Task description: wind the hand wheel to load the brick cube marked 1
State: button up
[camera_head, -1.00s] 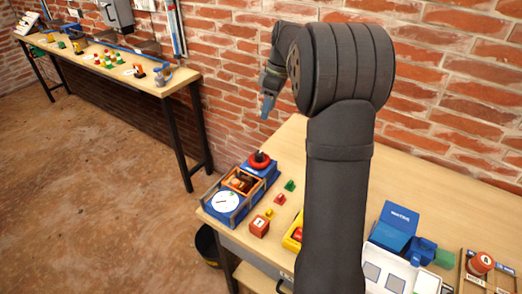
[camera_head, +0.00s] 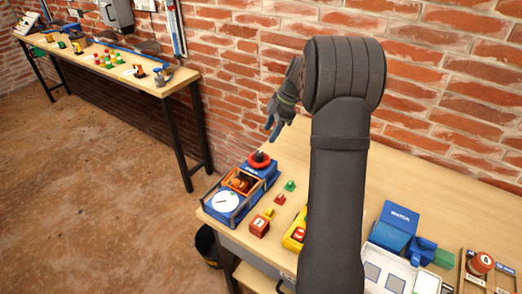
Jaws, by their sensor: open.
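The blue load tester stands at the left end of the near table. Its red hand wheel (camera_head: 260,163) is at the back, a compartment with brown pieces (camera_head: 241,182) is in the middle, and a white dial (camera_head: 227,202) with a red pointer is at the front. A brick-red cube (camera_head: 259,227) with a pale mark stands on the table right of the dial; the mark is too small to read surely. My gripper (camera_head: 273,125) is open with blue fingertips pointing down. It appears above and apart from the wheel.
Small green (camera_head: 290,186), red (camera_head: 280,199) and yellow (camera_head: 269,212) blocks lie right of the tester. A yellow tray (camera_head: 291,243) is partly hidden by my arm. A blue box (camera_head: 395,229) and a red knob (camera_head: 481,263) are at right. A black bucket (camera_head: 207,246) stands below.

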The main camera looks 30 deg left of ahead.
aim_at(259, 153)
jog(key=x, duration=0.9)
jog(key=shift+s+f, duration=0.1)
jog(key=shift+f, duration=0.05)
jog(key=c, duration=1)
